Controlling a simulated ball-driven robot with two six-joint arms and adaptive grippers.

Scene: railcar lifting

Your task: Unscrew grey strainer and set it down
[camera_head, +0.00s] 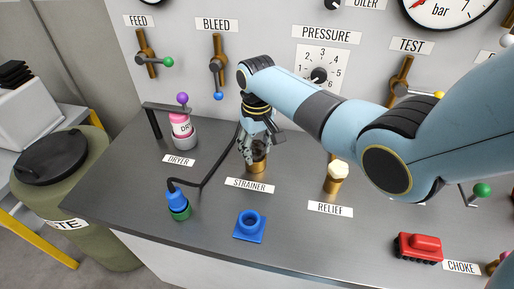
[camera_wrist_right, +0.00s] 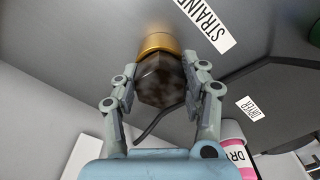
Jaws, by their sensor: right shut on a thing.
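The strainer (camera_head: 260,151) is a dark, mottled grey faceted piece on a brass base (camera_head: 257,167) behind the STRAINER label. My right gripper (camera_head: 256,148) comes down from above and is shut on the strainer. In the right wrist view the strainer (camera_wrist_right: 160,82) sits between the two fingers, against the brass base (camera_wrist_right: 156,42). The fingers hide part of its sides. I cannot tell whether the thread is loose. My left gripper is in neither view.
A blue socket (camera_head: 250,225) stands in front of the strainer. A blue-and-green plug (camera_head: 178,204) with a black hose is at left, with the pink dryer (camera_head: 182,128) behind. The relief valve (camera_head: 336,178) and a red block (camera_head: 419,247) are at right. Bare bench lies between them.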

